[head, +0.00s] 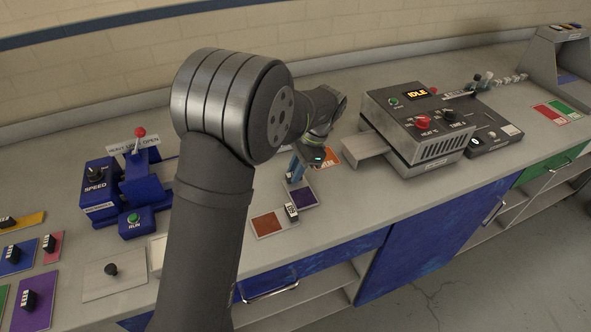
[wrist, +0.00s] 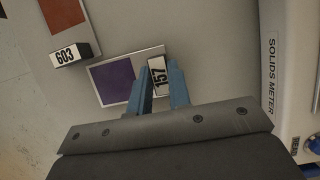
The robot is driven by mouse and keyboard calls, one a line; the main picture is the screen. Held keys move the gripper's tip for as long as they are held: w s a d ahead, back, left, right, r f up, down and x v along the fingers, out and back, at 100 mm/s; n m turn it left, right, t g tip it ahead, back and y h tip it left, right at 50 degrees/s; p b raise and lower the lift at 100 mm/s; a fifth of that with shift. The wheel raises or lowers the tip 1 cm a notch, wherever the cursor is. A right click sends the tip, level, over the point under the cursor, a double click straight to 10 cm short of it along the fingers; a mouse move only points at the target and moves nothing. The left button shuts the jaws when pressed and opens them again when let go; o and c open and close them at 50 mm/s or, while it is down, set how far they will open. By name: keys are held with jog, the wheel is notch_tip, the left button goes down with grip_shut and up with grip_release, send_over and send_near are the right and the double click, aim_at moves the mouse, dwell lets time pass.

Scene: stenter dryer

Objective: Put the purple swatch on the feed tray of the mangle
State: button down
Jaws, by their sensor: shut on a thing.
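My gripper (wrist: 161,78) is shut on the white 157 block (wrist: 158,77) of a card carrying a dark purple swatch (wrist: 112,82), one blue finger on each side. In the head view my gripper (head: 296,170) is over the purple swatch (head: 303,196), by the counter's front half; I cannot tell if the card touches the counter. The blue mangle (head: 145,180), with a red-knobbed lever, stands left of my arm. Its feed tray is not clearly seen; my arm may hide it. Another purple card (head: 37,298) with a black-topped block lies at the front left.
An orange-brown swatch with the 603 block (wrist: 67,53) lies beside the purple one. A grey machine reading IDLE (head: 418,125) stands to the right. A solids meter (wrist: 285,75) is at the wrist view's right. A knobbed plate (head: 112,272) and several cards lie at left.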

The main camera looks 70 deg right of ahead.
jog(key=shift+f, duration=0.15)
jog(key=c, duration=1.3)
grip_release()
jog(key=shift+c, duration=0.2)
jog(key=v, duration=1.1)
jog(key=shift+o, duration=0.9)
jog(key=shift+s+d+r, duration=0.1)
jog(key=shift+r, duration=0.3)
jog(key=o, duration=0.4)
jog(key=shift+r, duration=0.25)
